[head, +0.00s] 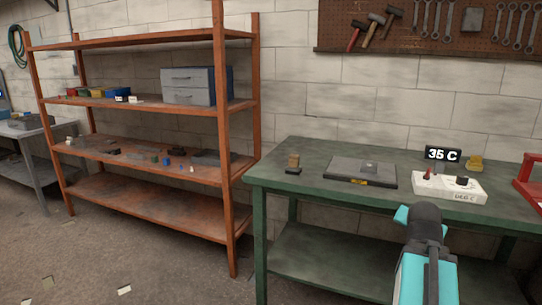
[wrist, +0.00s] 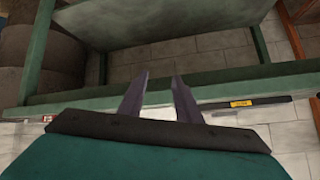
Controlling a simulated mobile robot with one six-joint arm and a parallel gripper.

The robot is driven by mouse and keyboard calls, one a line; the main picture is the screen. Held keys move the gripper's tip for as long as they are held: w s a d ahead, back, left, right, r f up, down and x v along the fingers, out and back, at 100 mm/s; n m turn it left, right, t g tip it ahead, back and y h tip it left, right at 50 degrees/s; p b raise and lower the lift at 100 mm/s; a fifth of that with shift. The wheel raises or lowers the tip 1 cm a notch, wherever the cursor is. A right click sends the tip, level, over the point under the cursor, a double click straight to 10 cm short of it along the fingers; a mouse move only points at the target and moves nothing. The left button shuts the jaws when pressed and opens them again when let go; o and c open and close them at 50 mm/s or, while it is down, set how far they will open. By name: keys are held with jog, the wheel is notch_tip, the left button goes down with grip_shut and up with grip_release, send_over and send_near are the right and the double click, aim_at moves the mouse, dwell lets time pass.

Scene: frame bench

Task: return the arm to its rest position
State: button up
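My arm (head: 426,270) is teal and dark grey and rises in front of the green workbench (head: 300,160) in the head view. My gripper fingers cannot be made out there. In the wrist view my gripper (wrist: 159,79) has its two dark fingers apart, with nothing held between them. Behind the fingers a green bar of the bench (wrist: 110,97) crosses the picture.
On the bench are a small wooden-topped piece (head: 293,163), a dark flat plate (head: 360,171), a white control box (head: 449,186), a "35 C" display (head: 443,154) and a yellow object (head: 475,163). A red frame (head: 529,178) stands at right. An orange shelf (head: 150,205) stands left.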

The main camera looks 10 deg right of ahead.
jog(key=w+a+f+n+g+y+p, duration=0.1)
jog(key=w+a+f+n+y+p, duration=0.15)
jog(key=a+f, duration=0.8)
jog(key=w+a+f+n+g+y+p, duration=0.1)
jog(key=w+a+f+g+y+p, duration=0.15)
jog(key=a+f, duration=0.8)
jog(key=s+a+f+n+g+y+p, duration=0.1)
jog(key=s+a+f+n, duration=0.1)
jog(key=s+a+f, duration=0.35)
jog(key=s+a+f+n+g+p, duration=0.1)
jog(key=s+a+f+p, duration=0.1)
jog(key=a+f, duration=0.65)
jog(key=s+a+f+n+g, duration=0.1)
jog(key=s+a+f+g, duration=0.1)
jog(key=s, duration=0.6)
jog(key=s+a+f+n+g+p, duration=0.1)
jog(key=s+a+f+n+g, duration=0.1)
jog(key=s+a+f, duration=0.2)
jog(key=s+a+f+n+g+y+p, duration=0.1)
jog(key=s+a+f+n+g, duration=0.1)
jog(key=s+f, duration=0.5)
jog(key=s+a+g, duration=0.1)
jog(key=s, duration=0.4)
jog(key=shift+a+f, duration=0.3)
jog(key=shift+a, duration=0.1)
